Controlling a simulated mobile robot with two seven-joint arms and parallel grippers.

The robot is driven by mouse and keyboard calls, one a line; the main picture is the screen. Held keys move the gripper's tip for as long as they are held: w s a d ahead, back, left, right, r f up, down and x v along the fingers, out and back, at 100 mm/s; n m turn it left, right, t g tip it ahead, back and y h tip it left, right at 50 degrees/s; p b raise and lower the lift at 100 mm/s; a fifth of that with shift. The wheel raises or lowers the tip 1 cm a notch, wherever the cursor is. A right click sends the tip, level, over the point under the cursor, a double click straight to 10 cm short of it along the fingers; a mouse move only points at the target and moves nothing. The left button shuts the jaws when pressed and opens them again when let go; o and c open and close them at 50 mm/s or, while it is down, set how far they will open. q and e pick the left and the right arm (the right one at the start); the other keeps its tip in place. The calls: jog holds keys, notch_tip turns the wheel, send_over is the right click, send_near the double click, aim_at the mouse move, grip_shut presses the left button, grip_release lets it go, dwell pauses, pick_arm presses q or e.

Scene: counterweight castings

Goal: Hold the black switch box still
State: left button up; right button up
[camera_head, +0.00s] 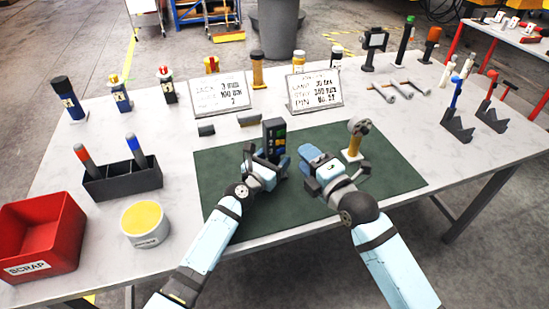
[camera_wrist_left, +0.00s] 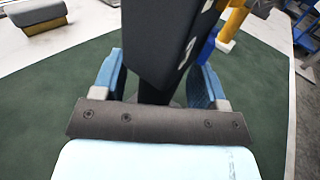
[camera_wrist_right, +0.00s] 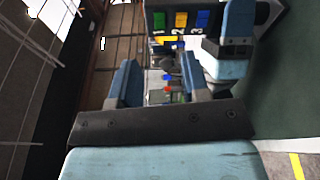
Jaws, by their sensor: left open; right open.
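The black switch box (camera_head: 273,135) stands upright on the green mat (camera_head: 225,185), with coloured switches on its right-hand side. My left gripper (camera_head: 268,170) is open at it. In the left wrist view the dark box (camera_wrist_left: 160,45) rises between the two spread fingers (camera_wrist_left: 160,88), with gaps visible at both sides. My right gripper (camera_head: 316,160) is open and empty, just right of the box. In the right wrist view the box's numbered yellow, blue and green switches (camera_wrist_right: 180,20) show above the open fingers (camera_wrist_right: 162,85). The box's base is partly hidden by my left gripper.
A knobbed yellow post (camera_head: 354,140) stands close beyond my right gripper. Two sign cards (camera_head: 315,90) stand behind the mat. A dark holder (camera_head: 122,180), a yellow-topped tin (camera_head: 145,222) and a red scrap bin (camera_head: 40,235) are at left. The mat's front is mostly clear.

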pick_arm(q)
jog(key=shift+w+d, duration=0.1)
jog(key=shift+w, duration=0.1)
jog(key=c, duration=1.1)
grip_shut()
pick_arm(e)
jog(key=shift+c, duration=0.6)
jog(key=shift+a+r, duration=0.1)
jog(key=shift+r, duration=0.05)
jog(key=c, duration=0.4)
jog(key=a+r+n, duration=0.1)
jog(key=a+r+n+y, duration=0.1)
jog(key=n, duration=0.1)
jog(key=r+n+g+y, duration=0.1)
jog(key=r+n, duration=0.1)
jog(key=shift+s+a, duration=0.25)
jog(key=shift+a, duration=0.15)
grip_shut()
jog(key=s+d+n+g+h, duration=0.1)
jog(key=d+n+g, duration=0.3)
jog(key=d+n, duration=0.4)
jog(key=n, duration=0.6)
jog(key=shift+s+f, duration=0.2)
jog(key=shift+s, duration=0.1)
